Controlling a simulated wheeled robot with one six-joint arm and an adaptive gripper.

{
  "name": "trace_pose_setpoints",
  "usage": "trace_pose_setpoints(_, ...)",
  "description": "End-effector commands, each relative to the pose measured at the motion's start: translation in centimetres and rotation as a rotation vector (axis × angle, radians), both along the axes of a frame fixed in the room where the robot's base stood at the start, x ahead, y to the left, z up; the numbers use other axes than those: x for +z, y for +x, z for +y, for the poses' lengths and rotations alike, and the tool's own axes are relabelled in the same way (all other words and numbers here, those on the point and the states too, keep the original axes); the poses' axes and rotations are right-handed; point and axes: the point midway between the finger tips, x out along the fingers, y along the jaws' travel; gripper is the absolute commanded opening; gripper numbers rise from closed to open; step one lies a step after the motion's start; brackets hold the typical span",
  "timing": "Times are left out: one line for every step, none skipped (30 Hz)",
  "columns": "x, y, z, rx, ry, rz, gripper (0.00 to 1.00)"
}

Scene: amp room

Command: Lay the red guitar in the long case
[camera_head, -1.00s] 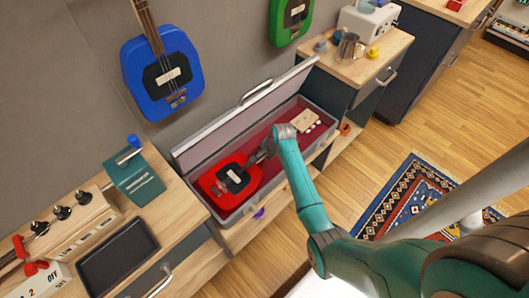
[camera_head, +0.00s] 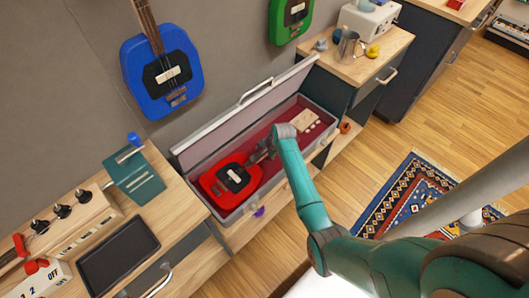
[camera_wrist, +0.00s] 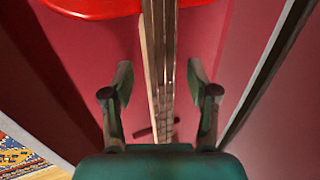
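The red guitar (camera_head: 212,185) lies inside the long case (camera_head: 229,216), its body at the left end. A pale wooden headstock with white pegs (camera_head: 304,120) shows at the case's right end. The lid (camera_head: 222,127) stands open toward the wall, and the lining is dark red. My gripper (camera_head: 266,150) is inside the case over the neck. In the wrist view, the neck (camera_wrist: 160,65) runs between the two spread fingers of my gripper (camera_wrist: 160,80), with gaps on both sides. The red body also shows at the top (camera_wrist: 95,5). My arm hides part of the neck in the head view.
A blue guitar (camera_head: 135,75) and a green guitar (camera_head: 290,18) hang on the wall. A cabinet with a metal jug (camera_head: 348,48) stands right of the case. A counter with a black tray (camera_head: 118,255) stands left. A patterned rug (camera_head: 405,205) lies on the floor.

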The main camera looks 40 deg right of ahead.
Motion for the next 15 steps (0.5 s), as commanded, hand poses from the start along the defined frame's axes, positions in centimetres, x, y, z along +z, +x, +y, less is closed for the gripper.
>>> trace_pose_setpoints(0.0, 0.0, 0.0, 0.000, 0.000, 0.001, 0.59)
trace_pose_setpoints(0.0, 0.0, 0.0, 0.000, 0.000, 0.001, 0.59)
trace_pose_setpoints(-0.3, -0.3, 0.1, 0.000, 0.002, 0.007, 0.59)
trace_pose_setpoints(-0.3, -0.3, 0.1, 0.000, 0.002, 0.007, 0.59)
trace_pose_setpoints(-0.3, -0.3, 0.1, 0.000, 0.002, 0.007, 0.59)
trace_pose_setpoints(-0.2, -0.3, 0.1, 0.000, 0.002, 0.006, 0.59)
trace_pose_setpoints(-0.1, -0.3, 0.1, 0.000, 0.002, 0.005, 0.59)
trace_pose_setpoints(0.1, -0.4, 0.1, -0.001, 0.001, 0.005, 0.59)
trace_pose_setpoints(0.4, -0.5, 0.0, -0.001, 0.001, 0.004, 0.59)
trace_pose_setpoints(0.7, -0.6, 0.0, -0.001, 0.001, 0.004, 0.59)
trace_pose_setpoints(1.0, -0.7, 0.0, -0.001, 0.001, 0.003, 0.59)
trace_pose_setpoints(1.6, -0.9, 0.0, -0.001, 0.000, 0.002, 0.59)
trace_pose_setpoints(2.0, -1.1, 0.0, -0.001, 0.000, 0.002, 0.59)
trace_pose_setpoints(2.6, -1.2, 0.0, -0.001, -0.001, 0.001, 0.59)
trace_pose_setpoints(3.3, -1.5, 0.0, -0.001, 0.000, 0.001, 0.59)
